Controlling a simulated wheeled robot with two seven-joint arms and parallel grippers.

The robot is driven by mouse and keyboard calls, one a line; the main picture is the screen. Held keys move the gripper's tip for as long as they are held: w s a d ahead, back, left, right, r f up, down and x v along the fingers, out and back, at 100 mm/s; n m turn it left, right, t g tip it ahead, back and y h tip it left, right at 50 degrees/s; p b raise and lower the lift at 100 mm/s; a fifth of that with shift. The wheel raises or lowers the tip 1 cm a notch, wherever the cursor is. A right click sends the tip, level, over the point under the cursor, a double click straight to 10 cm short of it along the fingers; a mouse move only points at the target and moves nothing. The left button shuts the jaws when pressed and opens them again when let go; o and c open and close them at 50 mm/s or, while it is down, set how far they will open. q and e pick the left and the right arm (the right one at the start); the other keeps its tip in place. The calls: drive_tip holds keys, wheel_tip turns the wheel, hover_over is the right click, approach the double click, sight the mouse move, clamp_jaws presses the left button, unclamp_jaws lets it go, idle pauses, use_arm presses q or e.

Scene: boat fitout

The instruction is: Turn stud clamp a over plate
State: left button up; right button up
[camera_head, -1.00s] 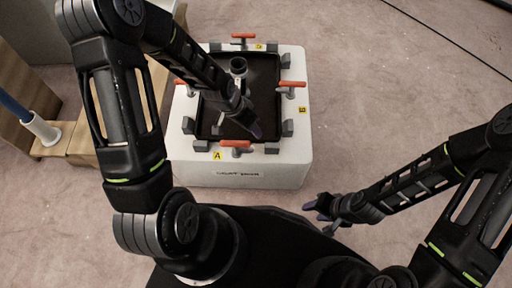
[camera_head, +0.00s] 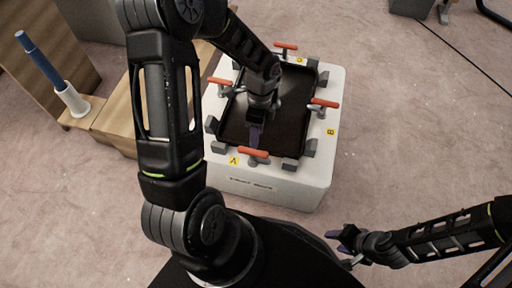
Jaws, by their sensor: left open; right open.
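A white block (camera_head: 322,178) stands on the floor with a dark plate (camera_head: 293,108) set in its top. Stud clamp a, with an orange handle (camera_head: 253,153), is at the near edge beside the yellow A label (camera_head: 234,161). Its handle lies roughly along the near edge. Other orange-handled clamps sit at the right edge (camera_head: 324,103), left edge (camera_head: 220,81) and far edge (camera_head: 286,46). My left gripper (camera_head: 256,136) is over the plate, just beyond clamp a's handle, pointing toward it; contact cannot be told. My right gripper (camera_head: 345,243) is open and empty, right of the block, over the floor.
Several grey blocks (camera_head: 310,147) line the plate's rim. A wooden bench (camera_head: 113,118) stands left of the block, with a blue-handled tool in a white holder (camera_head: 73,102). The floor (camera_head: 420,130) to the right is clear.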

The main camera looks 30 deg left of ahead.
sight(256, 151)
use_arm(q)
drive_tip(key=f+b, duration=0.1)
drive_tip(key=f, duration=0.2)
drive_tip(key=s+f+b, duration=0.1)
drive_tip(key=f, duration=0.2)
drive_tip(key=shift+s+d+f, duration=0.15)
drive_tip(key=shift+d+f, duration=0.05)
drive_tip(key=shift+f, duration=0.2)
drive_tip(key=shift+c, duration=0.3)
clamp_jaws()
